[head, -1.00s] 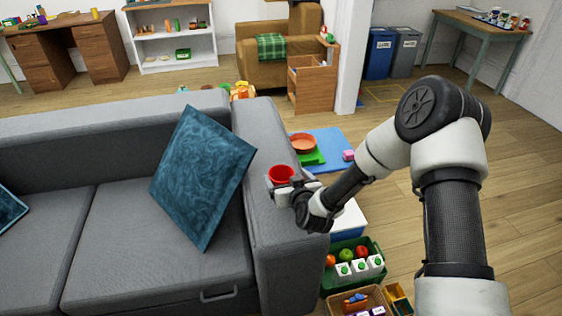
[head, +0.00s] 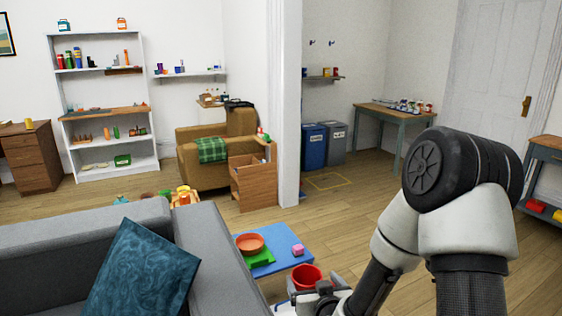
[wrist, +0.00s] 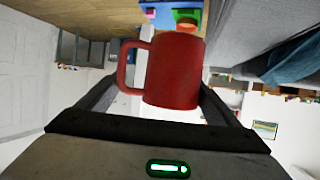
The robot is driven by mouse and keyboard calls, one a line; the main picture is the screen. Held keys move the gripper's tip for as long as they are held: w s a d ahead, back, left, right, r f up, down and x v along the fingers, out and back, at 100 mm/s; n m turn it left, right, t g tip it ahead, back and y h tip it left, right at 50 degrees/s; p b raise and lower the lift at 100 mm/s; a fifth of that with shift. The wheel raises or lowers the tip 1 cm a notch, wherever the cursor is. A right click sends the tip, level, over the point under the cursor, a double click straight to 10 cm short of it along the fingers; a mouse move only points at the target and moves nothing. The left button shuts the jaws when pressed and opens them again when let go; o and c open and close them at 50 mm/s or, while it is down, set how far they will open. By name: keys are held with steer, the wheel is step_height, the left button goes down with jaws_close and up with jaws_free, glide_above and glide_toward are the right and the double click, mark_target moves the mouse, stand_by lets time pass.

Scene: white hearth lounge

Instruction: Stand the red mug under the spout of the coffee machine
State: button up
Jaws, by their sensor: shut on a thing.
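The red mug (head: 306,277) shows at the bottom of the head view, just right of the grey sofa's arm. My gripper (head: 322,287) is shut on it and holds it up in the air. In the wrist view the mug (wrist: 175,72) fills the middle, between the two fingers of my gripper (wrist: 160,108); its handle points left in that picture. The wrist picture is turned, so I cannot tell the mug's exact tilt from it; in the head view its open rim faces up. I see no coffee machine in these frames.
The grey sofa (head: 212,240) with a teal cushion (head: 142,272) stands at lower left. A blue low table (head: 285,262) bears an orange bowl (head: 250,243) and a pink block (head: 297,250). Two bins (head: 314,147) stand by a far table (head: 400,116). Wooden floor at right is clear.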

steer(key=s+d+r+m+h, duration=0.1)
steer(key=s+d+r, duration=0.1)
steer(key=d, duration=0.4)
steer(key=shift+r+h, duration=0.25)
steer(key=shift+h, duration=0.05)
step_height(320, 180, up, 20)
steer(key=p, duration=2)
steer(key=shift+a+f, duration=0.15)
steer(key=shift+w+f, duration=0.1)
steer(key=shift+f, duration=0.05)
